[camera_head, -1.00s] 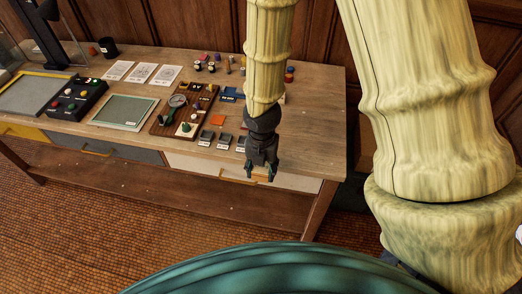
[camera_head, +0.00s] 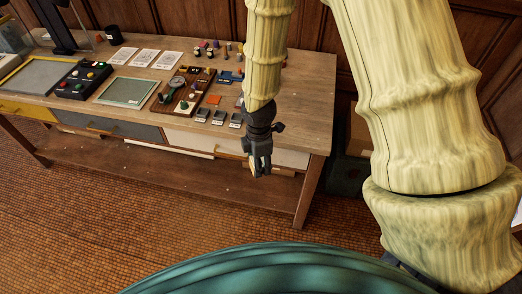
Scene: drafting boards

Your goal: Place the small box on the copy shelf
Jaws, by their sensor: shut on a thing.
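My gripper (camera_head: 259,170) hangs pointing down in front of the right part of the table's front, over the white drawer (camera_head: 215,140). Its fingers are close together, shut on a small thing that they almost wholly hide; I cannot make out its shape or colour. No separate small box shows clearly.
The wooden table (camera_head: 308,100) carries a button panel (camera_head: 83,79), a green-edged board (camera_head: 127,92), a brown tool tray (camera_head: 183,98), white sheets and several small blocks. Its right end is clear. A dark green bin (camera_head: 346,174) stands on the floor at right.

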